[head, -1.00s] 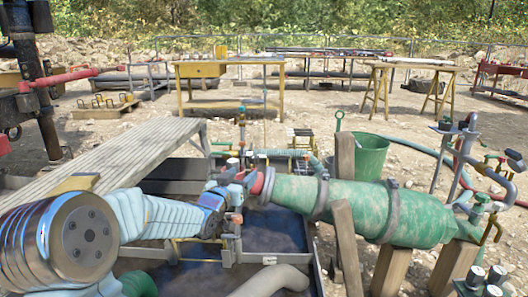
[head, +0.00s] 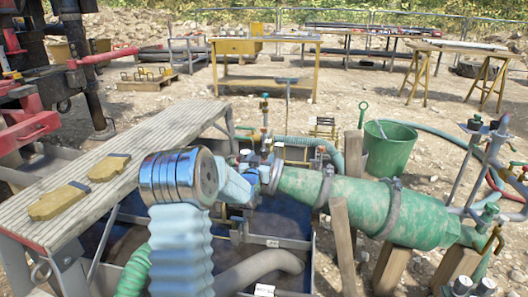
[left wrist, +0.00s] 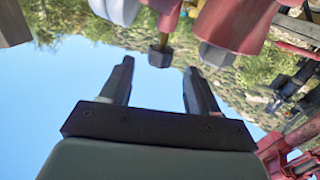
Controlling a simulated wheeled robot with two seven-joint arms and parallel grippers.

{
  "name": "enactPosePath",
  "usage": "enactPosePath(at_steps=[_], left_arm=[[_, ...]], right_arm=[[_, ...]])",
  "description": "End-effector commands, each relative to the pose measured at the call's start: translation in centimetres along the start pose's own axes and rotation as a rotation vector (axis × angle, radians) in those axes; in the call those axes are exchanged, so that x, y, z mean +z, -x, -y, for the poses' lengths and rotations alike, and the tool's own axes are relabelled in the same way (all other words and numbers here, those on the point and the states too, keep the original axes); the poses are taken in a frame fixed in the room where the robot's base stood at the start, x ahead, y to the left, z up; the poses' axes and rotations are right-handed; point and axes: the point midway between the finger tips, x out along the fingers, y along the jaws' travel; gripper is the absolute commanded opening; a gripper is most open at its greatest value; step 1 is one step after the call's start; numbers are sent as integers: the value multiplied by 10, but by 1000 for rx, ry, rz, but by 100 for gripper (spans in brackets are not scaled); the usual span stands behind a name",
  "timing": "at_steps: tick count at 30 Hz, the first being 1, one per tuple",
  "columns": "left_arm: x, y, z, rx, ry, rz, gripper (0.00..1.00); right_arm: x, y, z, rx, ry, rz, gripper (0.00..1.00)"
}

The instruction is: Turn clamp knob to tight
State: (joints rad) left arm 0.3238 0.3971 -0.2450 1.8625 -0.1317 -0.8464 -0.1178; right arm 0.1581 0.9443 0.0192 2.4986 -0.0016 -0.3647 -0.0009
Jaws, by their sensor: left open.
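In the left wrist view, a dark faceted knob (left wrist: 160,55) on a short stem shows ahead of my left gripper (left wrist: 159,72), near the line between its fingertips. The two fingers are apart, with sky between them. I cannot tell whether this is the clamp knob, or whether it reads tight. In the head view, my left gripper (head: 255,177) is at the narrow left end of the green cone-ended pipe (head: 370,207). My arm partly hides the fittings there, and the fingers are too small to make out. My right gripper is not in view.
A plank bench (head: 125,165) with two yellowish gloves (head: 60,202) stands at left. Wooden posts (head: 343,240) support the green pipe. A green bucket (head: 390,147) is behind it. In the left wrist view, a red cylindrical part (left wrist: 235,25) is close at the upper right.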

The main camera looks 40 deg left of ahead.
Motion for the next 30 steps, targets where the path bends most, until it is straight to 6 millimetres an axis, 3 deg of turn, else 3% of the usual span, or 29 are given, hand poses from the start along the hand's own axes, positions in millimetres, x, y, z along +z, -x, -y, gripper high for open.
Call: enactPosePath(at_steps=[6, 17, 28, 30], left_arm=[[0, -31, 0, 1, -1, 1, 61], [0, -38, 0, 1, 1, 0, 61], [0, -37, 0, 1, 0, 0, 7], [0, -37, 0, 2, 0, 0, 5]], right_arm=[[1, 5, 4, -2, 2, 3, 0], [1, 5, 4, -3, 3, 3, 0], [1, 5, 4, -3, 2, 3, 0], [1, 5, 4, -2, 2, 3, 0]])
